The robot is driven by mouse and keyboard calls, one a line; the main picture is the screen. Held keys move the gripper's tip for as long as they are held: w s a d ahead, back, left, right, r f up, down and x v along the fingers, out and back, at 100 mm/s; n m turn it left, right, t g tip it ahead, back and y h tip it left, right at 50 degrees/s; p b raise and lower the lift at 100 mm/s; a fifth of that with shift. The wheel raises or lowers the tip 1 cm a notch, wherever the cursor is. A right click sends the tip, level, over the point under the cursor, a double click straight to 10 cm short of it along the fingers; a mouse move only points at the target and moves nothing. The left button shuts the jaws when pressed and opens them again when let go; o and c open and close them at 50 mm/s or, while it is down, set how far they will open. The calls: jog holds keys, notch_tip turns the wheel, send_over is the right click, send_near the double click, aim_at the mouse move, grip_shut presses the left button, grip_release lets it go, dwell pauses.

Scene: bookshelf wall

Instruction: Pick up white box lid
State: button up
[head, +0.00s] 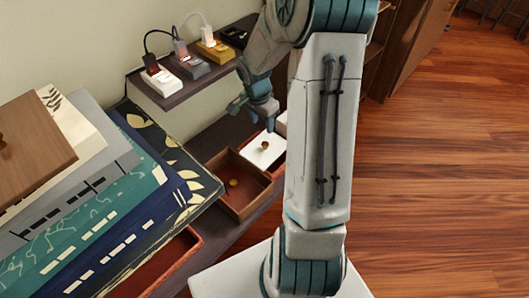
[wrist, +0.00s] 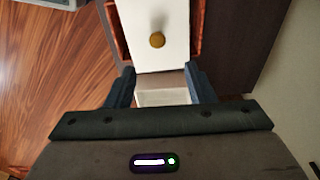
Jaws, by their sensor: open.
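The white box lid (head: 254,155) is a flat white panel with a round gold knob, lying in a reddish-brown open box on the shelf. In the wrist view the white lid (wrist: 145,22) lies beyond my fingertips, with its knob near the upper middle. My gripper (head: 253,108) is open and empty, above and behind the lid in the head view. In the wrist view my gripper (wrist: 161,84) has its fingers apart on either side of a pale box-like piece (wrist: 163,97) at the lid's near edge. My arm hides the lid's right side in the head view.
A second reddish-brown compartment (head: 226,201) with a gold knob adjoins on the left. Large stacked books (head: 120,215) and a wooden lid (head: 28,150) fill the left. A small upper shelf (head: 172,98) holds several plugged devices. Wooden floor (head: 440,190) is open at right.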

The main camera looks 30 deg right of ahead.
jog(key=b, duration=0.1)
send_over(265, 144)
jog(key=f, duration=0.5)
jog(key=shift+w+a, duration=0.2)
jog(key=f+b, duration=0.1)
jog(key=f, duration=0.1)
jog(key=f+b, duration=0.1)
jog(key=f, duration=0.2)
jog(key=shift+s+d+f+b, duration=0.15)
jog(key=shift+d+b, duration=0.05)
jog(key=shift+b, duration=0.1)
grip_shut()
